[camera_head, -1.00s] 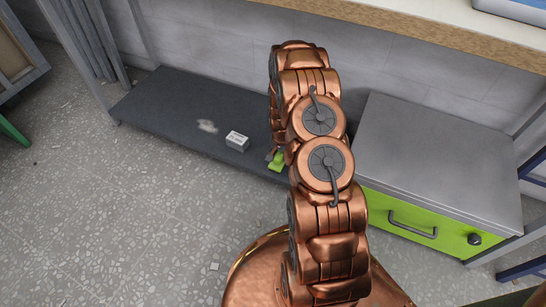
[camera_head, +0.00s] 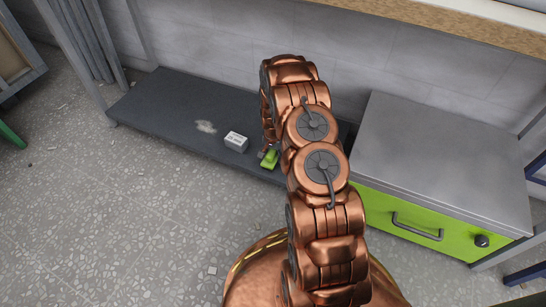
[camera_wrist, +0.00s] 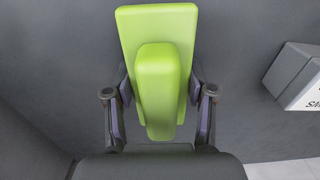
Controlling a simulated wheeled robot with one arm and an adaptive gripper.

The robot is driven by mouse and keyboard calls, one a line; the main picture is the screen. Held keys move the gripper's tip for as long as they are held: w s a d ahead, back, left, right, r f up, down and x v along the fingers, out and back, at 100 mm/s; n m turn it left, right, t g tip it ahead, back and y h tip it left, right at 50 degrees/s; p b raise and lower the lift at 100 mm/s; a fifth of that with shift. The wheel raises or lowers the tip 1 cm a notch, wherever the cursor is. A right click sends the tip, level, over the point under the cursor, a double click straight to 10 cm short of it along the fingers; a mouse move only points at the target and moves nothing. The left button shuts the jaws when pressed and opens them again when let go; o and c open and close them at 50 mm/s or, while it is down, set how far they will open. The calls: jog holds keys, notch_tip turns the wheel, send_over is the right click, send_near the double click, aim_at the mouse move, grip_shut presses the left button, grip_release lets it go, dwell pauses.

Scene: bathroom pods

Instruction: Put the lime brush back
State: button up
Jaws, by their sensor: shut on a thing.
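The lime brush (camera_wrist: 157,80) is held between the two fingers of my gripper (camera_wrist: 158,105) in the wrist view. Its broad flat part lies behind a narrower raised handle, and the fingers close on its sides. In the head view the lime brush (camera_head: 269,160) shows as a small green patch beside my copper arm, low over or on the dark shelf (camera_head: 170,105). My gripper (camera_head: 266,152) is mostly hidden by the arm there. I cannot tell whether the brush touches the shelf.
A small white box with printing (camera_head: 236,141) stands on the shelf, just left of the brush; it also shows at the right in the wrist view (camera_wrist: 296,76). A grey-topped cabinet with a lime drawer (camera_head: 420,220) stands to the right.

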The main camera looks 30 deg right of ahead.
jog(key=o, duration=1.1)
jog(key=shift+f, duration=0.1)
notch_tip(320, 180, up, 12)
jog(key=p, duration=0.4)
jog(key=shift+r, duration=0.2)
jog(key=shift+f, duration=0.1)
